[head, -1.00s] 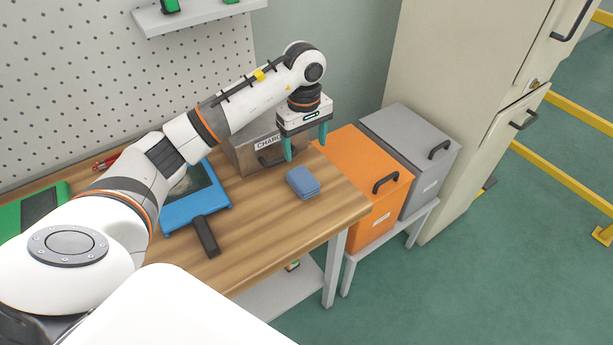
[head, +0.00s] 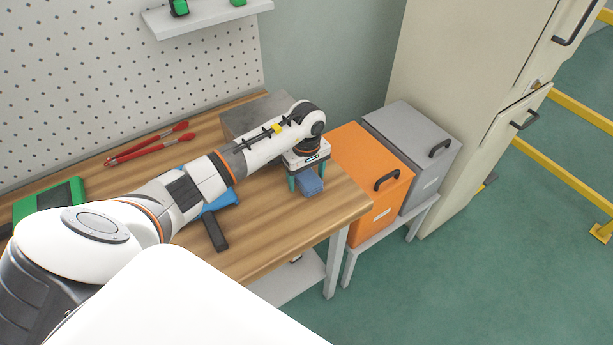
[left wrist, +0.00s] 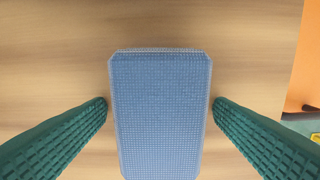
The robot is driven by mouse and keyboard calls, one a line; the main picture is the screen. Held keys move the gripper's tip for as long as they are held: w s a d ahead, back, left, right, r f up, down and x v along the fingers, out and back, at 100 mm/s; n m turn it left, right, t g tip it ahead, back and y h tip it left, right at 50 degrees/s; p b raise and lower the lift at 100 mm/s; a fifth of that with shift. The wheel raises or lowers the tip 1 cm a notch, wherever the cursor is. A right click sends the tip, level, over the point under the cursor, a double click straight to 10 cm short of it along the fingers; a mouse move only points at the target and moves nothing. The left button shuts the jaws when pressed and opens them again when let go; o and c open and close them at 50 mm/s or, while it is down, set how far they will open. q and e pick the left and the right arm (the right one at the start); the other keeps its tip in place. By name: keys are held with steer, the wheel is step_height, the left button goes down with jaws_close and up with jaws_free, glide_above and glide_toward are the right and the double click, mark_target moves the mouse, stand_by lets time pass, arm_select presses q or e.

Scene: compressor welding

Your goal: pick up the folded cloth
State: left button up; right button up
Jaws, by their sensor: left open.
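The folded cloth (head: 310,185) is a small blue block lying on the wooden workbench near its right end. In the left wrist view the cloth (left wrist: 160,112) fills the middle, with a woven texture. My left gripper (head: 307,187) is lowered over it with the jaws pointing down. In the left wrist view its two green ribbed fingers (left wrist: 159,103) stand open, one on each side of the cloth, with a gap on both sides. My right gripper is not seen.
An orange box (head: 366,170) and a grey box (head: 412,146) with handles stand on a low stand right of the workbench (head: 265,235). A grey metal box (head: 246,119) is behind my arm. Red-handled pliers (head: 148,146) and a black-handled blue tool (head: 215,233) lie left.

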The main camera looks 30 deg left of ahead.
arm_select(q)
steer(key=shift+c, duration=0.2)
steer(key=c, duration=1)
